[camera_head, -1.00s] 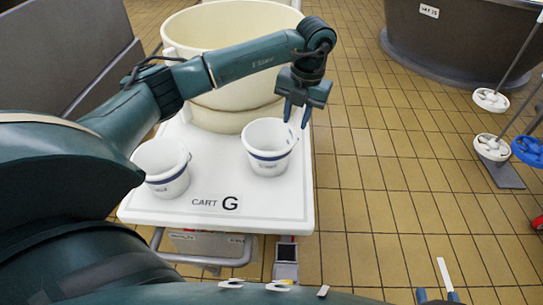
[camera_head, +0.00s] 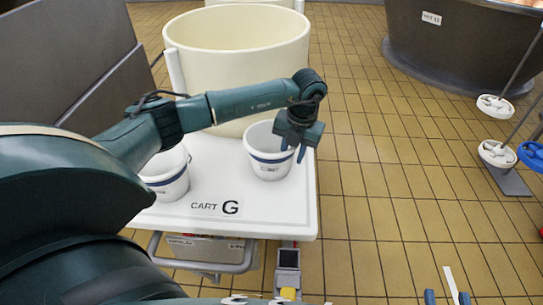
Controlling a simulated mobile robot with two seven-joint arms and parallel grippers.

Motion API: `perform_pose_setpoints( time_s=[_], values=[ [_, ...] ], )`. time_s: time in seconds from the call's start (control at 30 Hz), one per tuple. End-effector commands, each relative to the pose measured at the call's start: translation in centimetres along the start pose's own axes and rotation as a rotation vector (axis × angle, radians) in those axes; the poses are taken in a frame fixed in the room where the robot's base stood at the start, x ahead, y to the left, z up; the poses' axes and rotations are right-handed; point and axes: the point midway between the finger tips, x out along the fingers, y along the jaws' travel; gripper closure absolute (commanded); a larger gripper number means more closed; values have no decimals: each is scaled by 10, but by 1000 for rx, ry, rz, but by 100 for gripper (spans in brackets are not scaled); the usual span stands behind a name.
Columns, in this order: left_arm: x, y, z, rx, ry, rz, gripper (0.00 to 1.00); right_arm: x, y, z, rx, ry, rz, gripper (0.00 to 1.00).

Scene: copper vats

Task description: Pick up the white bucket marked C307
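Two white buckets with blue bands stand on a white cart top marked CART G (camera_head: 262,219). The right bucket (camera_head: 266,165) has a small dark mark on its front, too small to read surely. The left bucket (camera_head: 168,180) is partly hidden by my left arm, and its mark is unreadable. My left gripper (camera_head: 294,154) points down at the right rim of the right bucket, fingers apart, seemingly one on each side of the wall. I cannot tell whether they touch it.
A large cream vat (camera_head: 240,65) stands behind the buckets. A dark vat (camera_head: 450,50) is at the back right. White wheel-like tools (camera_head: 497,153) and a blue one (camera_head: 532,155) stand at the right.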

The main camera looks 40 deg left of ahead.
Motion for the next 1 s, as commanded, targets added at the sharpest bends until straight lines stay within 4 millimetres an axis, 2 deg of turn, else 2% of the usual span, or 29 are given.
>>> perform_pose_setpoints(
  time_s=[0.07, 0.43, 0.9, 1.0],
  values=[
    [0, 0, 0, 0, 0, 0, 71, 0, 0, 0, 0, 0, 0, 64],
    [-1, 0, 0, 0, 0, -1, 100, 0, 0, 0, 0, -1, 0, 64],
    [-2, 0, 0, 0, -1, -1, 100, 0, 0, 0, 0, -1, 0, 64],
    [-8, 0, 1, 0, -2, -1, 100, 0, 0, -2, 1, -5, -1, 64]
  ],
)
